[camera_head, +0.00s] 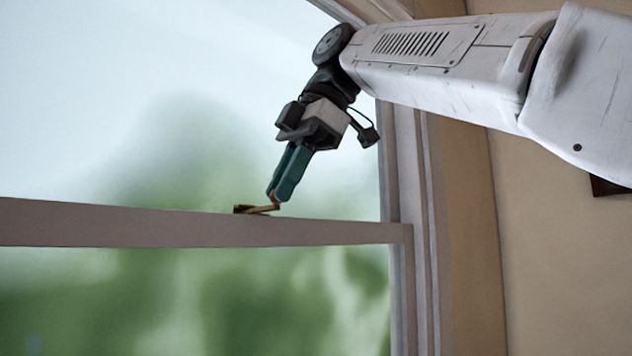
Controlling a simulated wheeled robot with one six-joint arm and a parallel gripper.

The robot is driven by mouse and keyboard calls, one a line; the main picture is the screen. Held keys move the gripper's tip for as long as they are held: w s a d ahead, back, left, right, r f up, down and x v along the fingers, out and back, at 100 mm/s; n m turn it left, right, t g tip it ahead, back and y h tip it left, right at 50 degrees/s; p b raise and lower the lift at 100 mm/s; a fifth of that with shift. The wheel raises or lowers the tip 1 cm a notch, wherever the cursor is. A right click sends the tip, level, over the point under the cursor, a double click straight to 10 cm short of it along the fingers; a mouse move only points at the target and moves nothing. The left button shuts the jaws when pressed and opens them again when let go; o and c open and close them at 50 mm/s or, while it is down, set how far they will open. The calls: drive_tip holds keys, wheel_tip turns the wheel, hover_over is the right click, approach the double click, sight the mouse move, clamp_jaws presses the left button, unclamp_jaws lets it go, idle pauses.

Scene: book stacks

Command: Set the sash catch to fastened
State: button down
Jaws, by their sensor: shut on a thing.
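The sash catch (257,209) is a small brass-coloured fitting on top of the window's meeting rail (150,227). Its lever points to the right along the rail and has a short upturned end. My gripper (274,194) comes down from above with teal fingers. It is shut on the upturned end of the catch lever. The fingertips hide part of that end. The picture does not show clearly whether the catch's far part engages anything.
The window frame's upright (408,290) stands to the right of the catch, with a beige wall (560,250) beyond it. Blurred green shows through the glass above and below the rail. My arm reaches in from the upper right. The rail left of the catch is clear.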

drive_tip(key=shift+w, duration=0.1)
idle(0.4)
drive_tip(key=c, duration=1.3)
unclamp_jaws()
